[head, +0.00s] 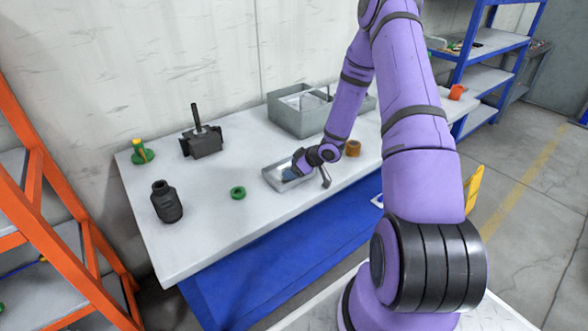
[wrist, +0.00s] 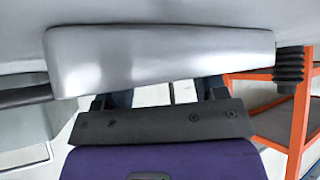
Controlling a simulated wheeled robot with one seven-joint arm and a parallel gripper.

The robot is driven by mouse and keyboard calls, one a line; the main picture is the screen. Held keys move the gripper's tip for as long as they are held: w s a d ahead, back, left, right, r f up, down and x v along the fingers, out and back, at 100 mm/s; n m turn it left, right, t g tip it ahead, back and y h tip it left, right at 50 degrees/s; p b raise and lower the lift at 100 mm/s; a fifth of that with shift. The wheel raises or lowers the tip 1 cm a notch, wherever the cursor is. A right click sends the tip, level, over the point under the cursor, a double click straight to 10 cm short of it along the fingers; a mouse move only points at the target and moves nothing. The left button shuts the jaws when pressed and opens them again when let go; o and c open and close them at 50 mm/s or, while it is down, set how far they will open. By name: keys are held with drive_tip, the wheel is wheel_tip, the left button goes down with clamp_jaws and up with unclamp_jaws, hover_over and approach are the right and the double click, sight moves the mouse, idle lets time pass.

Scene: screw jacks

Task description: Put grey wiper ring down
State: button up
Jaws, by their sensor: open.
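No grey wiper ring can be made out in either view. My gripper (head: 298,165) is at the shallow silver metal tray (head: 272,180), low over its right part, and hides some of it. In the wrist view my gripper (wrist: 160,94) is open, its two dark fingers set wide apart. The silver tray wall (wrist: 160,58) crosses in front of them and hides the fingertips. I cannot tell whether anything lies between the fingers or in the hidden part of the tray.
A green ring (head: 238,193) lies left of the tray. A black bellows (head: 168,204), a dark block with a rod (head: 204,143) and a green-yellow part (head: 142,152) stand farther left. A grey bin (head: 300,122) is behind; an orange-brown cylinder (head: 353,148) is right. The table front left is clear.

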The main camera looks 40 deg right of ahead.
drive_tip(key=shift+s+a+f+g, duration=0.3)
drive_tip(key=shift+s+f, duration=0.3)
drive_tip(key=shift+f, duration=0.1)
drive_tip(key=shift+w+d+r, duration=0.1)
drive_tip(key=shift+r, duration=0.5)
drive_tip(key=v, duration=1.2)
drive_tip(key=s+a+r+m+h, duration=0.1)
drive_tip(key=a+r+m+h, duration=0.2)
drive_tip(key=r, duration=0.9)
drive_tip(key=s+a+r+h, duration=0.15)
drive_tip(key=r+h, duration=0.35)
drive_tip(key=r, duration=0.8)
drive_tip(key=s+a+r+m+g+y, duration=0.1)
drive_tip(key=s+a+r, duration=0.4)
drive_tip(key=s+a, duration=0.3)
drive_tip(key=s+a+r+m+g+y, duration=0.1)
drive_tip(key=s+a+r, duration=0.3)
drive_tip(key=s+a, duration=0.4)
drive_tip(key=s+m+y, duration=0.1)
drive_tip(key=s, duration=0.6)
drive_tip(key=shift+a+r, duration=0.25)
drive_tip(key=shift+r, duration=0.15)
